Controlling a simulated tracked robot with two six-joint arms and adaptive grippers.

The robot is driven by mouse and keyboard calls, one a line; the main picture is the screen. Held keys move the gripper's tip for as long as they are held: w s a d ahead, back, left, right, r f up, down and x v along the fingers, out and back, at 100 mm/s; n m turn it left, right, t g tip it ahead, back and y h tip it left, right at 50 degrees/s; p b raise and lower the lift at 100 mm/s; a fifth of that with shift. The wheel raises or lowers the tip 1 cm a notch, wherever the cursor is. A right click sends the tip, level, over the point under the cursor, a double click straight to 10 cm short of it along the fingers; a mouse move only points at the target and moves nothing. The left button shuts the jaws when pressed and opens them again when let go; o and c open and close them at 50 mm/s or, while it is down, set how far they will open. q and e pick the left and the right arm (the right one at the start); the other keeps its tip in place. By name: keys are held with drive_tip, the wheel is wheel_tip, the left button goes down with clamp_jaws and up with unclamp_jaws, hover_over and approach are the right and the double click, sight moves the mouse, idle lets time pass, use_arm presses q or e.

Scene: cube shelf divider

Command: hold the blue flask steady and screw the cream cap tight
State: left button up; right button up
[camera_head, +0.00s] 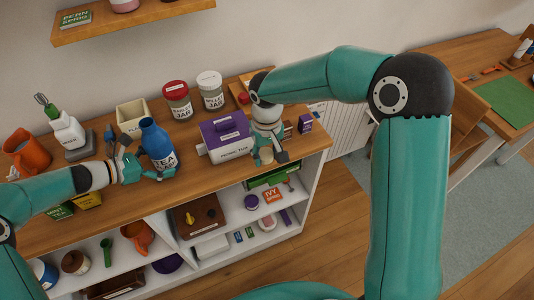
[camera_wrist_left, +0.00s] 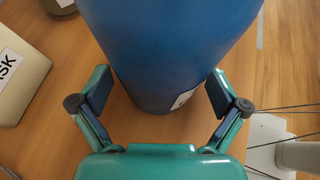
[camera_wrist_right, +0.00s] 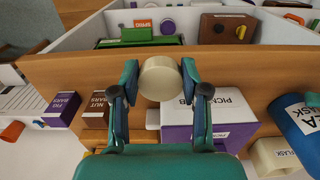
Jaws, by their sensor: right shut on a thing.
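The blue flask (camera_head: 158,148), labelled tea flask, stands upright on the wooden shelf top. Its top shows blue, with no cream cap on it. My left gripper (camera_head: 148,173) is low at the flask, its fingers spread open on either side; the left wrist view shows the flask wall (camera_wrist_left: 165,60) between them. Whether the pads touch it is unclear. My right gripper (camera_wrist_right: 160,85) is shut on the round cream cap (camera_wrist_right: 160,78), beside the purple picnic tub. It also shows in the head view (camera_head: 268,158), well to the right of the flask.
The picnic tub (camera_head: 228,140) stands between the flask and my right gripper. Two jars (camera_head: 177,100) (camera_head: 211,91) and a cream box (camera_head: 132,115) stand behind. A white bottle (camera_head: 67,131) and orange jug (camera_head: 27,152) are at the left. Small boxes (camera_wrist_right: 62,108) are near the right edge.

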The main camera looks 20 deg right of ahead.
use_arm(q)
drive_tip(key=shift+a, duration=0.1)
drive_tip(key=v, duration=1.1)
drive_tip(key=shift+s+a+r, duration=0.1)
drive_tip(key=shift+a, duration=0.25)
